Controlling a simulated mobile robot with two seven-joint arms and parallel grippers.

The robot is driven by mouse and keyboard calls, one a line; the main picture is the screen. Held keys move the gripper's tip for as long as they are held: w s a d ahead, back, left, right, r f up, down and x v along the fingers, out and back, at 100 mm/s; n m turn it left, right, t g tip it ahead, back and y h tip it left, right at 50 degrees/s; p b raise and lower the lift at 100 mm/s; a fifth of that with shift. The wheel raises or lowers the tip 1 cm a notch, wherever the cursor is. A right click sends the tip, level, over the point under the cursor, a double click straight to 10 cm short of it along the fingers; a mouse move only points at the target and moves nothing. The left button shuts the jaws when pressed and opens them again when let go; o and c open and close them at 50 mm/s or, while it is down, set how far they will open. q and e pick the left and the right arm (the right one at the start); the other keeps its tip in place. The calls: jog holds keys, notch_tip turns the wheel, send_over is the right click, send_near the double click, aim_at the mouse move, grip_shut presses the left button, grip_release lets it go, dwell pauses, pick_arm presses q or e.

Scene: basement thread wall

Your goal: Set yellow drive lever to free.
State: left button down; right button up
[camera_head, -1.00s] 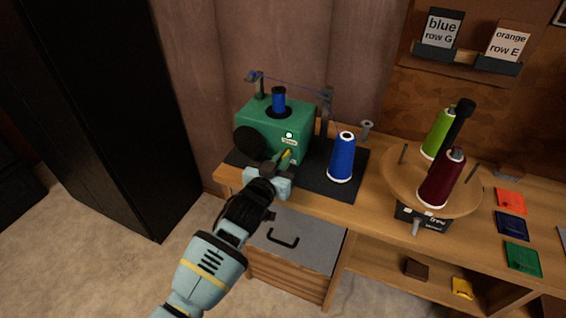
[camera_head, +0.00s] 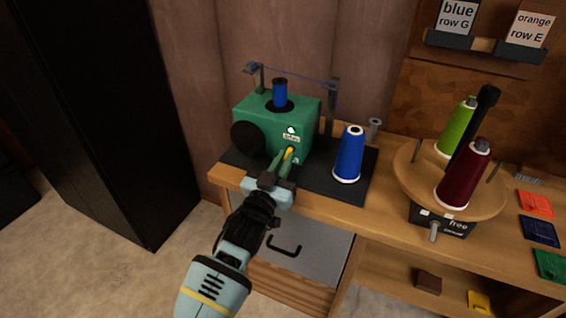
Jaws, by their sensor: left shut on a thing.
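The green winder box (camera_head: 275,122) stands on a dark mat on the wooden bench, with a blue spool on top. The yellow drive lever (camera_head: 289,151) shows as a small yellow tip on its front face, below a small white label too small to read surely. My left gripper (camera_head: 285,164) comes from the lower left and is shut on the lever, with its fingers hiding most of it. My right gripper is not in view.
A blue thread cone (camera_head: 349,156) stands just right of the box on the mat (camera_head: 335,184). Further right, a round wooden turntable (camera_head: 410,172) carries green and dark red cones; its base reads "free" beside a grey lever (camera_head: 433,233). A grey drawer (camera_head: 310,243) lies below the bench.

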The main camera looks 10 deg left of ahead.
pick_arm(q)
jog(key=c, duration=1.5)
grip_release()
jog(key=shift+s+a+f, duration=0.2)
jog(key=shift+s, duration=0.25)
jog(key=v, duration=0.6)
jog(key=shift+s+a, duration=0.1)
jog(key=shift+s, duration=0.25)
